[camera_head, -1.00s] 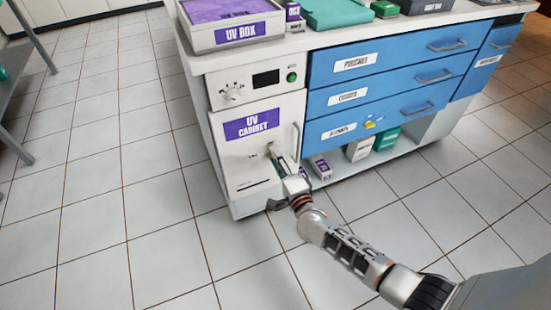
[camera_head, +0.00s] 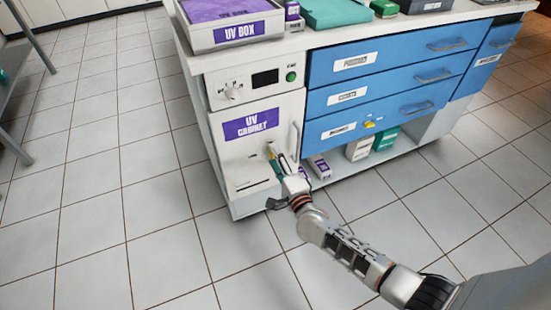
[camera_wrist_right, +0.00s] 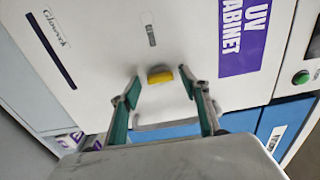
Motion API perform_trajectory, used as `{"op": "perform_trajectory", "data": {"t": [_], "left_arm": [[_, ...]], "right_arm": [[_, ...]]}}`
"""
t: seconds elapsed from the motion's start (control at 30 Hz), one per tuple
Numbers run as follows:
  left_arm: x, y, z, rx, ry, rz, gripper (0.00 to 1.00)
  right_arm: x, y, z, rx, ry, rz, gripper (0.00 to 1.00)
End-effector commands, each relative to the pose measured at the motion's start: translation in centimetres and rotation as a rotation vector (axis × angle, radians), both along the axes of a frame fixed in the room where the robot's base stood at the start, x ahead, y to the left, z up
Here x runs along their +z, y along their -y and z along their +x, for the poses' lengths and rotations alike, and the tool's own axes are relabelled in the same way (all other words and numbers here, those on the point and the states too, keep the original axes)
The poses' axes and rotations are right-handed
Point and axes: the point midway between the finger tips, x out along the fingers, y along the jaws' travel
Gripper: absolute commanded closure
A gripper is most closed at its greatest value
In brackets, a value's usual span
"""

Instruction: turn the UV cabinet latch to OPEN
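The white UV cabinet (camera_head: 243,170) has a purple label on its door and a vertical handle (camera_head: 296,141) at its right edge. In the wrist view, the small yellow latch (camera_wrist_right: 160,75) sits on the door, with a narrow grey plate (camera_wrist_right: 150,36) beyond it; any lettering is too small to read. My right gripper (camera_head: 275,155) is at the door front, its fingers hiding most of the latch in the head view. In the wrist view, its green-padded fingers (camera_wrist_right: 159,82) are open, one on each side of the latch. Contact cannot be told. My left gripper is out of view.
A dial (camera_head: 233,94) and a green button (camera_head: 291,77) sit above the door. Blue drawers (camera_head: 390,85) stand to the right, with boxes (camera_head: 320,167) on the shelf beneath. The tiled floor in front is clear.

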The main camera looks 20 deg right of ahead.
Motion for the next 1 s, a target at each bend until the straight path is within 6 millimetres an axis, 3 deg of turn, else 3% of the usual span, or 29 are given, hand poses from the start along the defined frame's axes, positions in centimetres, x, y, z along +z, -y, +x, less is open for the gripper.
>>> {"op": "perform_trajectory", "data": {"t": [0.27,0.73,1.0], "left_arm": [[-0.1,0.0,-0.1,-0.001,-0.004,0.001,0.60],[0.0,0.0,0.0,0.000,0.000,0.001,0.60],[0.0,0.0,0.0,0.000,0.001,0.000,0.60]], "right_arm": [[0.0,0.1,-0.8,0.000,0.000,0.000,0.54],[-0.1,0.3,-9.4,0.000,-0.002,-0.001,0.54],[0.0,0.4,-11.8,0.000,0.000,-0.001,0.54]]}}
